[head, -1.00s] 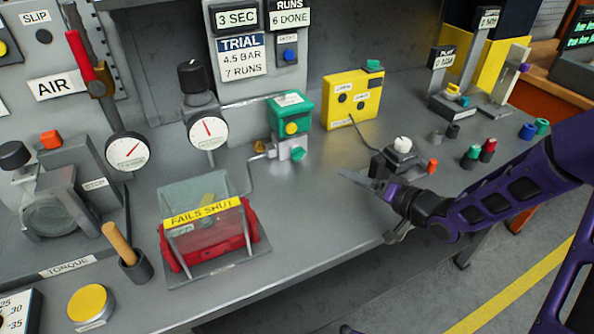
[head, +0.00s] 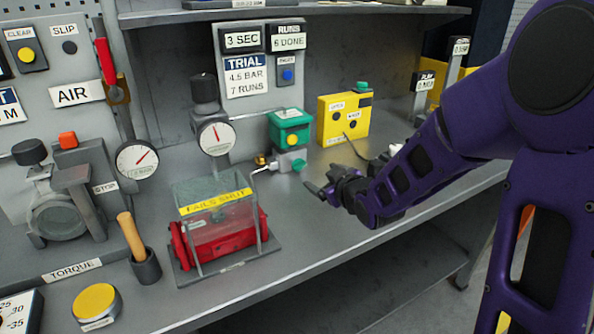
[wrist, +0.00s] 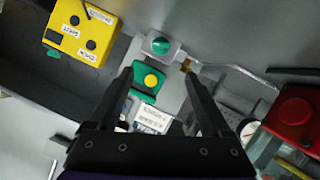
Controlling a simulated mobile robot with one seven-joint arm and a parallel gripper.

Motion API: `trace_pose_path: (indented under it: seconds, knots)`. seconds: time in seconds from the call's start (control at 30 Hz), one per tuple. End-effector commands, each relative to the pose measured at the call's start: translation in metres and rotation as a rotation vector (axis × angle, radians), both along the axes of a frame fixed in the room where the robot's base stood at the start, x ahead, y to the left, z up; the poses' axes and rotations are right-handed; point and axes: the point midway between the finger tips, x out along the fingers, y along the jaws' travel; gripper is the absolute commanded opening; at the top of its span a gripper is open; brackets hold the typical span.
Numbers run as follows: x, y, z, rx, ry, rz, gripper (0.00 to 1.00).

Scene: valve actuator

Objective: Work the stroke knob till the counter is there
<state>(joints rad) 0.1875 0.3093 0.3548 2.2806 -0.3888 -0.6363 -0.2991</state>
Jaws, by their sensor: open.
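A green box (head: 290,120) with a yellow button (head: 292,141) stands on a grey block with a green knob (head: 299,165). I can read no label that says which is the stroke knob.
The red actuator (head: 222,235) under a clear "FAILS SHUT" guard stands left of my gripper. A brass fitting and thin pipe (head: 256,168) lie between. A yellow box (head: 343,118) stands to the right. A gauge (head: 215,136) rises behind.

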Motion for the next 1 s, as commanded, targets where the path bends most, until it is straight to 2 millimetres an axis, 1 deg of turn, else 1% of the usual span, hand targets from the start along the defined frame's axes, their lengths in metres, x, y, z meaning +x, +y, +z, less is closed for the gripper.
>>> trace_pose_path:
  seconds: [0.03,0.4,0.6,0.8,1.0]
  knots:
    - [0.009,0.006,-0.006,0.003,0.002,0.003,0.82]
    - [0.078,0.039,-0.035,0.004,0.002,0.003,0.82]
    - [0.108,0.053,-0.047,0.004,0.002,0.003,0.82]
    - [0.123,0.06,-0.053,0.002,0.001,0.003,0.82]
    - [0.126,0.061,-0.054,0.002,0.001,0.003,0.82]
